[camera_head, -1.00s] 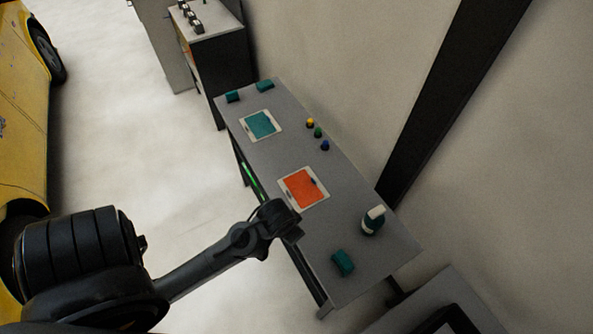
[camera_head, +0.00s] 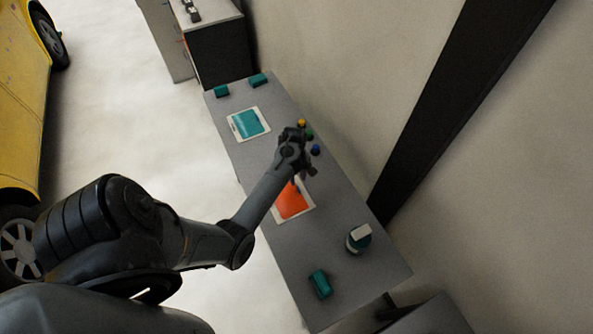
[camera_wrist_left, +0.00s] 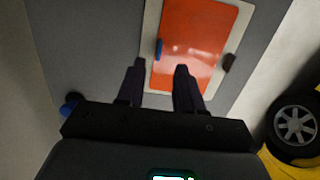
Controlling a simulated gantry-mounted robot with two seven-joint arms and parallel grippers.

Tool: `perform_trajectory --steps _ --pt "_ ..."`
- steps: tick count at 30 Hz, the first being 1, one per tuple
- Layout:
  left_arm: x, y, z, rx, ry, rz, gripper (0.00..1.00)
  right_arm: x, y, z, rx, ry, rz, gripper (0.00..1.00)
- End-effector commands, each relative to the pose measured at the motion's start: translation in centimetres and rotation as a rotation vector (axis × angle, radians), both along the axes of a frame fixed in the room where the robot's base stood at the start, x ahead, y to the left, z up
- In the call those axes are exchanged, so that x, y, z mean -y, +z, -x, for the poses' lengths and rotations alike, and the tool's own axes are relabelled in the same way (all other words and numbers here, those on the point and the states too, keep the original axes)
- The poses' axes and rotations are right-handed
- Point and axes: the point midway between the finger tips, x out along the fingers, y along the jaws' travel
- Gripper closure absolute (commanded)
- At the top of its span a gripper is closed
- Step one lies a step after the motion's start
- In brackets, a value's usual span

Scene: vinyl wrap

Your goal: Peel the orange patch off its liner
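The orange patch (camera_head: 291,203) lies flat on its pale liner (camera_head: 309,208) on the grey table (camera_head: 272,163). In the left wrist view the patch (camera_wrist_left: 198,35) and the liner border (camera_wrist_left: 149,20) are ahead of the fingers, with a small blue tab (camera_wrist_left: 159,48) on one side and a dark tab (camera_wrist_left: 229,62) on the other. My left gripper (camera_head: 306,172) is above the patch's far end in the head view. In the left wrist view its fingers (camera_wrist_left: 160,74) are apart with nothing between them. The arm hides part of the patch. My right gripper is not visible.
A teal patch (camera_head: 248,122) on its liner lies farther back. Yellow, green and blue knobs (camera_head: 315,149) stand near the gripper. A bottle (camera_head: 359,240) and a teal block (camera_head: 320,284) are at the near end. A yellow car (camera_head: 22,110) stands left.

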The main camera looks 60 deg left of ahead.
Motion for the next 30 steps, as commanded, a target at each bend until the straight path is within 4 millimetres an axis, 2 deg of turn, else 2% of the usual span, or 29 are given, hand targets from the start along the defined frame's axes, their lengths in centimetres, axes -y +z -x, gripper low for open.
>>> perform_trajectory --steps 6,12,18,26,27,30 --pt "0.5 -3.3 0.0 0.0 -0.003 0.002 0.64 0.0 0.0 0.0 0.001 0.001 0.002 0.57" --pt "0.7 -5.5 0.0 0.0 -0.002 0.001 0.64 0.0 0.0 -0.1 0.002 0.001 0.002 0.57" --pt "0.8 -6.3 0.0 0.001 -0.004 0.0 0.64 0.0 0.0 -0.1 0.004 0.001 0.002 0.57" --pt "0.8 -6.4 0.0 0.001 -0.004 -0.001 0.64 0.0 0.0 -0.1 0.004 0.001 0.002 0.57" --pt "0.8 -6.4 0.0 0.001 -0.004 -0.001 0.65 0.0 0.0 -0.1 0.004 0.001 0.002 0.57" --pt "0.8 -6.4 0.0 0.001 -0.004 -0.001 0.81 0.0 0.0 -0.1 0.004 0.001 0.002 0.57"
